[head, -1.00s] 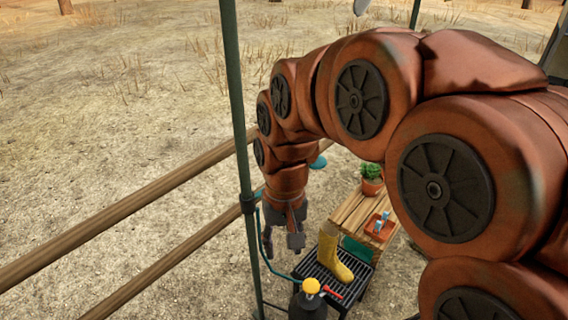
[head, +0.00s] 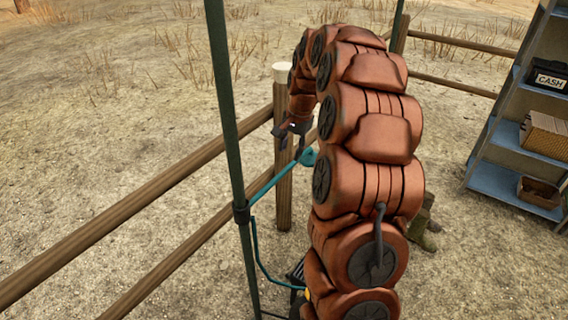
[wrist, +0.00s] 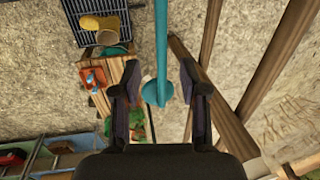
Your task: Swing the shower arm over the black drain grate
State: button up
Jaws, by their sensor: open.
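The teal shower arm (head: 274,184) reaches out from the green pole (head: 228,120) toward the fence, ending in a round teal head (head: 308,157). In the wrist view the shower arm (wrist: 161,40) runs down the picture, and its head (wrist: 156,92) shows between my fingers. My gripper (wrist: 161,84) is open, a finger on each side; I see no clear contact. In the head view my gripper (head: 296,130) is just above the shower head. The black drain grate (wrist: 75,18) is at the wrist view's top left, away from the shower head; my arm mostly hides it in the head view.
A yellow boot (wrist: 97,29) rests on the grate. A wooden bench (wrist: 125,75) with an orange tray (wrist: 96,77) is beside it. Wooden fence rails (head: 150,190) and a post (head: 284,200) stand close to the shower arm. A blue shelf (head: 510,145) is at the right.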

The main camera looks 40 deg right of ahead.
aim_at(287, 168)
jog(key=shift+w+d+f+p, duration=0.1)
jog(key=shift+w+f+p, duration=0.2)
jog(key=shift+f, duration=1)
jog(key=shift+w+f+p, duration=0.2)
jog(key=shift+w+f, duration=0.15)
jog(key=shift+f, duration=1)
jog(key=shift+w+d+f+p, duration=0.1)
jog(key=shift+w+f+p, duration=0.2)
jog(key=shift+f, duration=1)
grip_shut()
